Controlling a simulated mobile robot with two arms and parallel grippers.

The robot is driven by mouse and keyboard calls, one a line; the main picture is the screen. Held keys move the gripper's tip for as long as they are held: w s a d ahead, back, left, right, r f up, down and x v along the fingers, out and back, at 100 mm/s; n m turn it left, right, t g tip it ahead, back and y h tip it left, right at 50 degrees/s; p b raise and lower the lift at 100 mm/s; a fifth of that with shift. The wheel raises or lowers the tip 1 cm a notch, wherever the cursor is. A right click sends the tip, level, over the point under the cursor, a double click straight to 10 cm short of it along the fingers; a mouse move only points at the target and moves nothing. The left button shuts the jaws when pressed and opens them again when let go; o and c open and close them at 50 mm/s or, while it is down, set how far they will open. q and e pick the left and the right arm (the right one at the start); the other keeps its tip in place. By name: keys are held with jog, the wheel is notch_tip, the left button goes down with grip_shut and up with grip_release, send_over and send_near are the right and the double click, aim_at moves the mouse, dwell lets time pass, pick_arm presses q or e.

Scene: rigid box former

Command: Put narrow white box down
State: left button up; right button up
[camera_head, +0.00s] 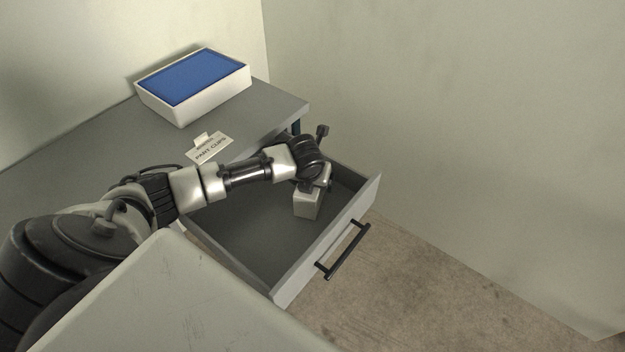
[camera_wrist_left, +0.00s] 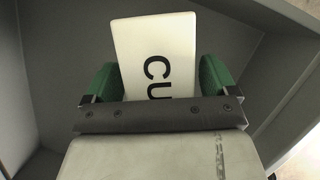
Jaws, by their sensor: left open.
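The lower part of the box is hidden behind the gripper's dark bar. In the head view my left arm reaches over the open grey drawer (camera_head: 240,235), with its hand down inside. I cannot make out the box apart from the hand there. My right gripper is not in view.
A white box with a blue top (camera_head: 180,108) stands on the grey desktop (camera_head: 90,140). A small card reading "PANT CLIPS" (camera_head: 210,150) is near the desktop's edge. The drawer front has a black handle (camera_head: 343,251). The drawer's near-left floor is bare. A wall rises on the right.

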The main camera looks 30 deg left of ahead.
pick_arm(q)
jog(key=shift+r, duration=0.15)
jog(key=p+v, duration=0.2)
jog(key=v, duration=0.8)
jog(key=shift+s+r, duration=0.1)
jog(key=shift+r, duration=0.15)
jog(key=shift+s+d+r, duration=0.1)
jog(key=shift+s+r, duration=0.15)
jog(key=shift+r, duration=0.3)
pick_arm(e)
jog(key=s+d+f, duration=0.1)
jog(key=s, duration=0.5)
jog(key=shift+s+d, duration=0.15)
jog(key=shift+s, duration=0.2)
